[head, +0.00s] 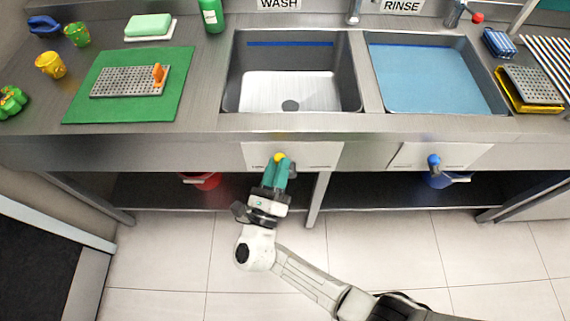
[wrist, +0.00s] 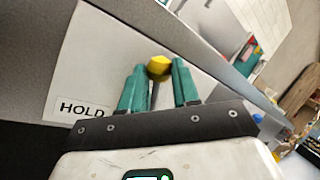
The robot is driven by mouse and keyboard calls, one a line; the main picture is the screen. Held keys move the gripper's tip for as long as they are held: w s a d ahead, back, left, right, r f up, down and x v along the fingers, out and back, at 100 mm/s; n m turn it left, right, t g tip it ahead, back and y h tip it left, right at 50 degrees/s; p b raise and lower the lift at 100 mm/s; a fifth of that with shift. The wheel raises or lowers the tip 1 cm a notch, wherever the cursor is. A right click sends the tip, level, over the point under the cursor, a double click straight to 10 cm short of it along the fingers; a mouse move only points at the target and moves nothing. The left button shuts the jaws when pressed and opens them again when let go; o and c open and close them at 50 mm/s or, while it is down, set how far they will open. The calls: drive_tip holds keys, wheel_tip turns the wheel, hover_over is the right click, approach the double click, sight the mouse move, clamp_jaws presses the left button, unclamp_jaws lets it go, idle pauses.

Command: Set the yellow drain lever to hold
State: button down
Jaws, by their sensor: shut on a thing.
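The yellow drain lever (head: 280,157) is on the white panel (head: 314,155) below the wash sink. Its yellow knob also shows in the wrist view (wrist: 159,67), with a thin grey shaft below it. My gripper (head: 277,166) has teal fingers and reaches up to the lever from the front. In the wrist view its fingers (wrist: 158,82) stand on either side of the lever, shut on it. A label reading HOLD (wrist: 80,108) is on the panel left of the fingers in the wrist view. The lever's base is hidden by my gripper.
The wash sink (head: 230,85) is above the panel, and the blue-filled rinse sink (head: 435,80) is to its right. A blue lever (head: 434,161) is on the rinse panel. A red bucket (head: 201,181) is below the counter, left of my gripper. The floor in front is clear.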

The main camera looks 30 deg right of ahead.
drive_tip(key=shift+w+a+f+n+t+y, duration=0.15)
drive_tip(key=shift+a+f+n+t+y, duration=0.15)
drive_tip(key=shift+n, duration=0.4)
drive_tip(key=shift+w+a+f+n+t+y, duration=0.1)
drive_tip(key=shift+a+n+t, duration=0.1)
drive_tip(key=shift+n+t, duration=0.35)
drive_tip(key=shift+a+n, duration=0.1)
drive_tip(key=shift+n, duration=0.15)
drive_tip(key=c, duration=0.8)
unclamp_jaws()
drive_tip(key=b+v, duration=0.2)
drive_tip(key=v, duration=0.8)
drive_tip(key=shift+s+a+b, duration=0.25)
drive_tip(key=shift+s+b, duration=0.05)
drive_tip(key=shift+b, duration=0.05)
drive_tip(key=shift+f, duration=0.1)
